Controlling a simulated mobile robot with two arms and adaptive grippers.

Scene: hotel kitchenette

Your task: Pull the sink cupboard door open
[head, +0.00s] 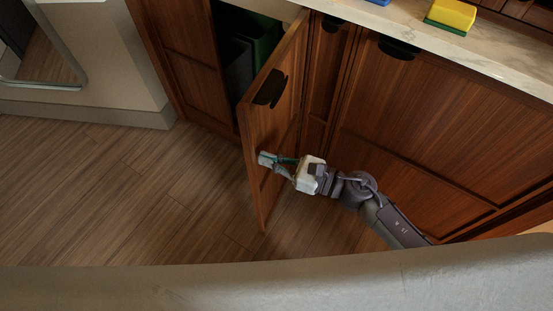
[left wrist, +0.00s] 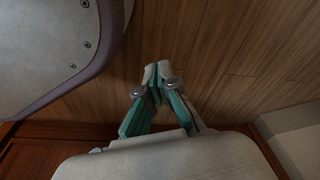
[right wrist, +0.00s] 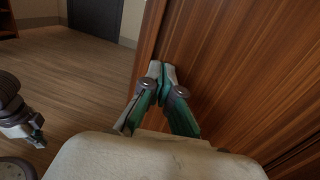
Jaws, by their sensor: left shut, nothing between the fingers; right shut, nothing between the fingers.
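The sink cupboard door (head: 275,125) stands swung out from the cabinet in the head view, its free edge toward the floor in front. Its dark handle (head: 270,88) is near the top of the visible face. My right gripper (head: 265,160) is shut and empty, low at that face near the free edge. In the right wrist view its fingertips (right wrist: 163,72) are close to the door (right wrist: 230,60); I cannot tell whether they touch it. My left gripper (left wrist: 157,75) is shut and empty in the left wrist view, over floor; it is out of the head view.
Green and dark grey bins (head: 239,55) show inside the opening. Closed wooden fronts with dark handles (head: 398,48) stand at the right under a pale marble counter (head: 480,50), which holds a yellow-and-green sponge (head: 451,16). The wooden floor (head: 120,190) at the left is clear.

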